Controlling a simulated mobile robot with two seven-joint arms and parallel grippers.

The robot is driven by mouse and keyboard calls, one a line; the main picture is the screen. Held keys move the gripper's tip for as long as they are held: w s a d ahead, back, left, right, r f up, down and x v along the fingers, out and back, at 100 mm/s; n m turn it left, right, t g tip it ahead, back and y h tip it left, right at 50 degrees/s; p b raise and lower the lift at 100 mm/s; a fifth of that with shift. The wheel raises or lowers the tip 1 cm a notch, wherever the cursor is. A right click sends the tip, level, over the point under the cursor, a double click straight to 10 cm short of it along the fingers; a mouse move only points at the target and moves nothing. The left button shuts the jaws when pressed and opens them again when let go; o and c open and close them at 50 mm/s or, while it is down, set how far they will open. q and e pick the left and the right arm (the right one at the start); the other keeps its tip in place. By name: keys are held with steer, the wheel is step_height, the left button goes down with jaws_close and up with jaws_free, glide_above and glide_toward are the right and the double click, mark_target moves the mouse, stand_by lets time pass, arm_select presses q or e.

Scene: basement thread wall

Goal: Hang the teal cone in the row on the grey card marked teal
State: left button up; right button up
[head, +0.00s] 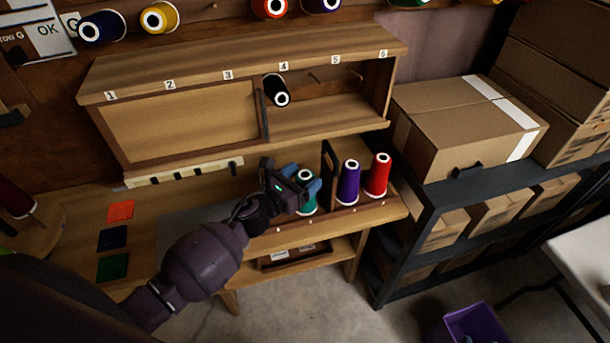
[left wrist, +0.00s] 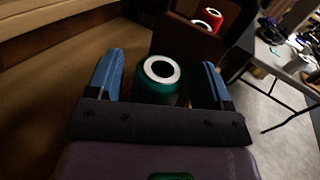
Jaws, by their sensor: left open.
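The teal cone (head: 306,206) stands upright in the row on the bench, left of a purple cone (head: 349,184) and a red cone (head: 378,177). My left gripper (head: 303,179) is at the teal cone, its blue fingers open. In the left wrist view the teal cone (left wrist: 160,90) shows its white-ringed top between the two open fingers (left wrist: 160,80), with gaps on both sides. The gripper hides part of the cone in the head view. I cannot make out a grey card marked teal. My right gripper is not in view.
A numbered wooden cabinet (head: 245,62) stands above the bench, with a black cone (head: 276,91) at its open part. A dark upright divider (head: 330,165) stands between the teal and purple cones. Orange, blue and green cards lie at left. Cardboard boxes (head: 465,115) fill the right shelf.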

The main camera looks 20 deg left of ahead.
arm_select(q)
steer(key=s+a+f+n+y, duration=0.1)
steer(key=s+a+n+y, duration=0.1)
steer(key=s+n, duration=0.3)
steer(key=s+a+f+n+y, duration=0.2)
steer(key=s+a+n, duration=0.2)
steer(key=n, duration=0.4)
steer(key=s+a+f+n+y+b, duration=0.1)
steer(key=s+a+f+n, duration=0.1)
steer(key=s+n, duration=0.5)
steer(key=shift+s+a+n+g+y, duration=0.1)
steer(key=shift+a+n+g+y, duration=0.2)
steer(key=shift+a+y, duration=0.15)
steer(key=s+f+n+g+y, duration=0.1)
steer(key=s+f+n+g, duration=0.1)
steer(key=n, duration=0.7)
steer(key=s+a+f+n+g+y, duration=0.1)
steer(key=s+f+n+g, duration=0.1)
steer(key=s+f+n, duration=0.2)
steer(key=shift+s+a+n, duration=0.2)
steer(key=shift+s+n, duration=1.6)
steer(key=shift+n, duration=1.3)
steer(key=shift+o, duration=0.9)
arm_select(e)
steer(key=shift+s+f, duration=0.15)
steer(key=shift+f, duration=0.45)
